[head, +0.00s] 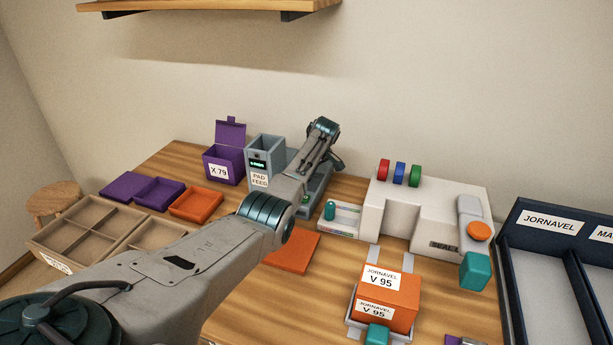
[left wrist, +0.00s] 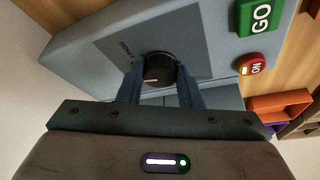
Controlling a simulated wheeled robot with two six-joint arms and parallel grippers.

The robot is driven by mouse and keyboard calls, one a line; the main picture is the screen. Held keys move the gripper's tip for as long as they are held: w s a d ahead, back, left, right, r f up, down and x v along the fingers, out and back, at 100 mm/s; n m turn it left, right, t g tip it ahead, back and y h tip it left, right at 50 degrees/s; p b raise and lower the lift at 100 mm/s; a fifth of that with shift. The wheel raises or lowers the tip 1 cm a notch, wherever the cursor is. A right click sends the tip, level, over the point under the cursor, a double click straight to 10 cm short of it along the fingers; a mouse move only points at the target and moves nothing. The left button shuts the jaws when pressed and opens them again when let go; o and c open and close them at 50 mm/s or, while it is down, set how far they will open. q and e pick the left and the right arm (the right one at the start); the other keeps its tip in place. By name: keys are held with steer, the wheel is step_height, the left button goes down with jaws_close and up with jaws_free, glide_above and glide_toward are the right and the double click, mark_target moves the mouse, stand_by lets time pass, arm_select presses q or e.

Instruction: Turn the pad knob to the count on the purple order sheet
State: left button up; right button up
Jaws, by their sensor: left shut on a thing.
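The black pad knob (left wrist: 158,68) sits on the blue-grey face of the pad feeder in the left wrist view. My left gripper (left wrist: 160,88) has its two dark blue fingers on either side of the knob, shut on it. A white mark shows on the knob; the scale print beside it is too small to read. In the head view the pad feeder (head: 265,151) carries a PAD FEED label and a small lit display, too small to read. My left arm hides the knob there. No purple order sheet can be made out. My right gripper is out of view.
A green GO button (left wrist: 261,19) and a red NO button (left wrist: 252,65) are beside the knob. A purple box (head: 222,168) marked X 79 stands left of the feeder. A white press (head: 400,205) and an orange box (head: 388,290) marked V 95 are at right.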

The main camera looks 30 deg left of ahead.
arm_select(q)
steer(key=shift+w+n+g+b, duration=0.1)
steer(key=shift+n+g+b, duration=0.2)
steer(key=shift+n+b, duration=0.45)
steer(key=shift+n, duration=0.25)
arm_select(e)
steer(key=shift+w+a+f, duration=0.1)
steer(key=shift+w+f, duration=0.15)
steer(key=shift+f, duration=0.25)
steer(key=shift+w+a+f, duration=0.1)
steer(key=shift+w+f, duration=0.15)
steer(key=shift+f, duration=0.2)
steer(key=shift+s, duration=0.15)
arm_select(q)
steer(key=o, duration=0.9)
steer(key=shift+c, duration=0.2)
steer(key=shift+o, duration=0.6)
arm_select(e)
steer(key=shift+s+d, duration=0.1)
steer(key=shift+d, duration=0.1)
